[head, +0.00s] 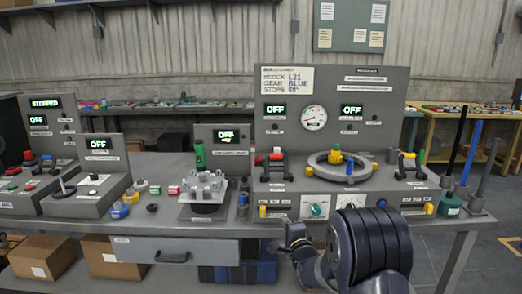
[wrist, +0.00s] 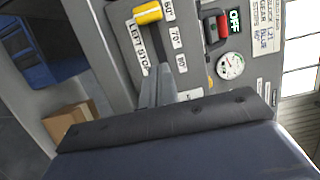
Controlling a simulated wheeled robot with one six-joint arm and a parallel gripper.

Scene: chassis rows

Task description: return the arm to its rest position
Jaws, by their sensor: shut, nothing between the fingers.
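My gripper (head: 290,240) is in front of the bench's front edge, below the control panel, with my dark arm to its right in the head view. In the wrist view the gripper's fingers (wrist: 158,85) are together with nothing between them. They point toward the panel front near a yellow lever (wrist: 148,13) and its angle labels. I cannot tell from these views how far the fingertips are from the panel.
A drawer (head: 175,250) is under the bench. Cardboard boxes (head: 45,257) sit at lower left. Upright rods (head: 467,150) stand at right.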

